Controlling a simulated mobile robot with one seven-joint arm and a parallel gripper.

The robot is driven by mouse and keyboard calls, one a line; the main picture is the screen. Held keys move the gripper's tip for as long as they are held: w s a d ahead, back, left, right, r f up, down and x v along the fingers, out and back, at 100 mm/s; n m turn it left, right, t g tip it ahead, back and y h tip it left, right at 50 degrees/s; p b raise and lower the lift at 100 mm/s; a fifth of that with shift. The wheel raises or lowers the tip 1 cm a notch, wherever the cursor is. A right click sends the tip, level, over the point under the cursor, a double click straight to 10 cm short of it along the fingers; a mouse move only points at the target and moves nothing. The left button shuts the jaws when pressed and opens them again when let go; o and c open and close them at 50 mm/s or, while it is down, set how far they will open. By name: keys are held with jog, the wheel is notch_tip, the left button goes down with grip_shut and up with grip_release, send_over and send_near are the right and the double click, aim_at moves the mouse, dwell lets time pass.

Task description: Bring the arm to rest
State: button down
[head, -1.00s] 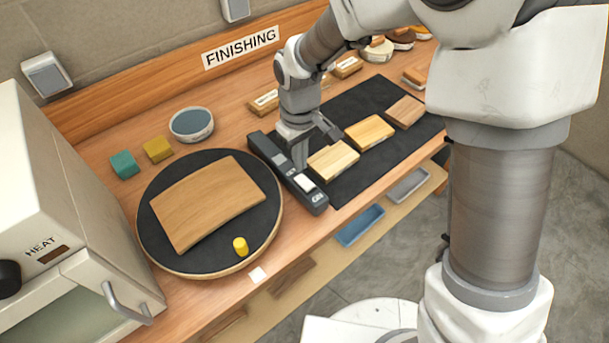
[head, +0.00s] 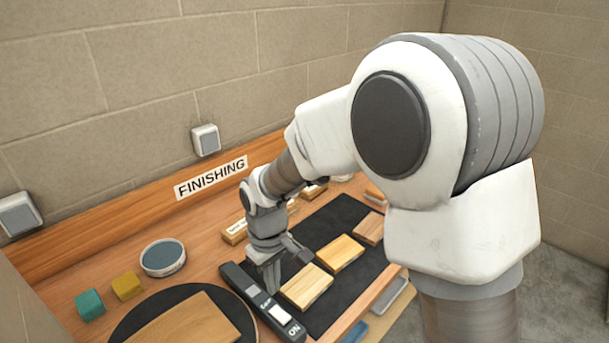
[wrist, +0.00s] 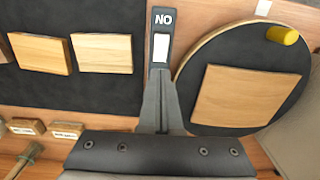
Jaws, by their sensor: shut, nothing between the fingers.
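My gripper (head: 272,283) is shut and empty. It points down at the black switch bar (head: 262,302), which has a white rocker and lettering at its near end. In the wrist view my gripper's closed fingers (wrist: 160,105) overlap the far part of the switch bar (wrist: 161,38); I cannot tell whether they touch it. My arm reaches from the right side of the head view over the bench.
Wooden blocks (head: 307,287) sit on a black mat (head: 340,215) to the right. A round bowl (head: 163,257) and teal and yellow blocks (head: 127,285) stand at the left.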

jog(key=s+d+r+m+t, duration=0.2)
jog(key=s+d+r+m, duration=0.1)
jog(key=d+r, duration=0.55)
jog(key=s+d+r+m+t, duration=0.2)
jog(key=s+d+r+m, duration=0.2)
jog(key=d+r, duration=0.5)
jog(key=s+d+r+m+t, duration=0.1)
jog(key=s+d+m, duration=0.2)
jog(key=s+d, duration=0.3)
jog(key=shift+s+r+t, duration=0.15)
jog(key=shift+s+t, duration=0.15)
jog(key=shift+s, duration=0.1)
